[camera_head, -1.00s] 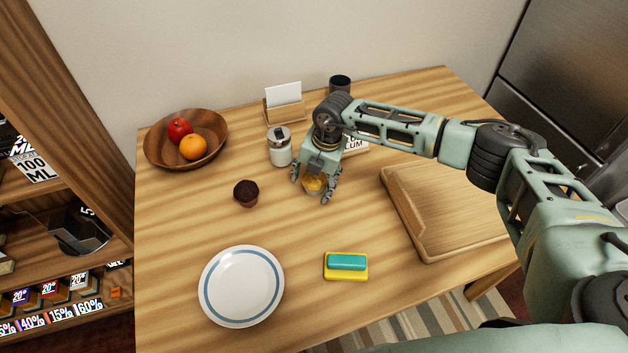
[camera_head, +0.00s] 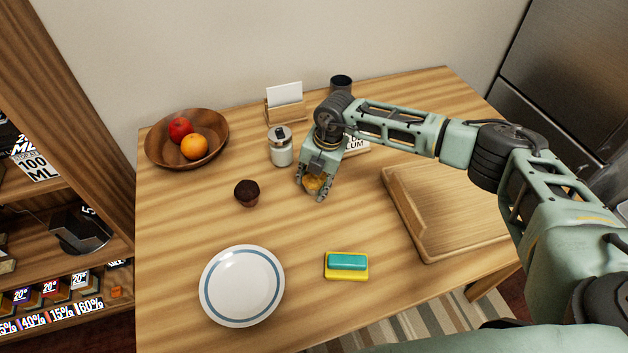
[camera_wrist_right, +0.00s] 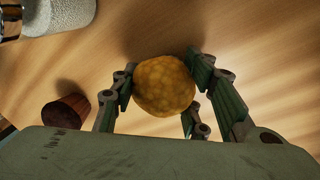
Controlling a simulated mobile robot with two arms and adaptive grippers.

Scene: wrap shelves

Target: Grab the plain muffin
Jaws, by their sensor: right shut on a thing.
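The plain muffin (camera_head: 313,184) is golden and stands on the wooden table. My right gripper (camera_head: 312,190) comes down over it from above and is shut on it, with fingers on both sides. In the right wrist view the muffin's rounded top (camera_wrist_right: 164,86) sits between the fingers of my right gripper (camera_wrist_right: 168,92); its lower part is hidden. A dark chocolate muffin (camera_head: 246,192) stands apart to the left, and it also shows in the right wrist view (camera_wrist_right: 66,112). My left gripper is not in view.
A white jar with a metal lid (camera_head: 280,148) stands close behind the gripper. A wooden bowl with fruit (camera_head: 160,158) is at the back left. A plate (camera_head: 241,286), a sponge (camera_head: 346,265) and a cutting board (camera_head: 440,205) lie around.

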